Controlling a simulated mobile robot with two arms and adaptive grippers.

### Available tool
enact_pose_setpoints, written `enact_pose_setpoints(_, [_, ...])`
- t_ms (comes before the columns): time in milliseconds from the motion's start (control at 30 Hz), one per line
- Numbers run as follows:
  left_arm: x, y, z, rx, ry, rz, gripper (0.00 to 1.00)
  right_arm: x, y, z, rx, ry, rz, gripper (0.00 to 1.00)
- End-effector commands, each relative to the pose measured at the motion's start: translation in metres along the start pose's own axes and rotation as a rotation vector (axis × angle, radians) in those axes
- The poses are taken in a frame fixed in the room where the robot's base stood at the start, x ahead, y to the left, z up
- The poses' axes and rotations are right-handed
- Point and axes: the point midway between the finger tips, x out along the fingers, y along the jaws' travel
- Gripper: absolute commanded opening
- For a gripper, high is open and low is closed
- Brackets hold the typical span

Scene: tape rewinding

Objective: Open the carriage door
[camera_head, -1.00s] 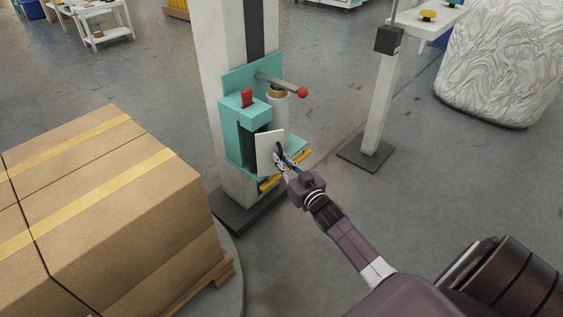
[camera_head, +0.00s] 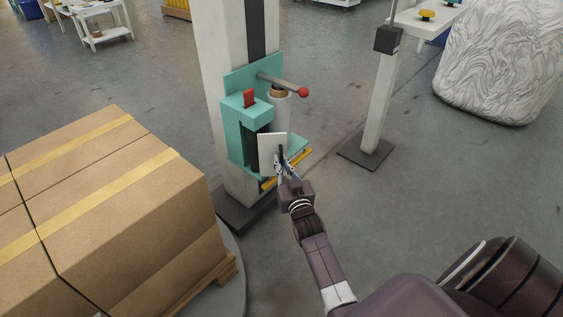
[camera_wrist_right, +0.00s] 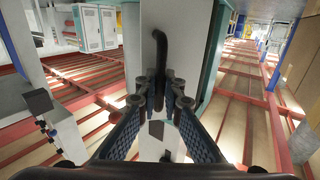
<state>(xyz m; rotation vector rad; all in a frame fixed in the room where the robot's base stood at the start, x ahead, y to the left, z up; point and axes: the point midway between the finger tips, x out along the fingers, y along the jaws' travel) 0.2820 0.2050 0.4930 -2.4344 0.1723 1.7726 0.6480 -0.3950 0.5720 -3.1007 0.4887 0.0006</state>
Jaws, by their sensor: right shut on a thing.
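The carriage door is a flat white panel (camera_head: 267,158) with a dark handle, low on the front of the teal carriage (camera_head: 232,130), which is mounted on a white mast. My right gripper (camera_head: 283,168) is at the panel's lower right, shut on the handle. In the right wrist view, the black curved handle (camera_wrist_right: 160,48) runs down the white panel to between the fingertips (camera_wrist_right: 159,95). A dark gap shows left of the panel; the exact angle of the door is hard to tell. My left gripper is not in view.
A film roll (camera_head: 279,104) stands behind the panel, with a red-knobbed lever (camera_head: 303,92) above it. A large cardboard stack (camera_head: 110,215) on a pallet stands left. A white post (camera_head: 378,110) and a wrapped load (camera_head: 498,65) stand right. The floor between is clear.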

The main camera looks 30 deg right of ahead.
Motion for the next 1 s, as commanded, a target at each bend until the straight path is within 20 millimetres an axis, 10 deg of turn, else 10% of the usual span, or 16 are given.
enact_pose_setpoints(667, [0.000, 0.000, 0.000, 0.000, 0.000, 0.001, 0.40, -0.005, 0.000, 0.001, 0.000, 0.000, -0.001, 0.15])
enact_pose_setpoints(1000, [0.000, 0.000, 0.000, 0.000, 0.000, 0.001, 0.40, -0.061, 0.000, 0.001, 0.000, -0.002, -0.001, 0.15])
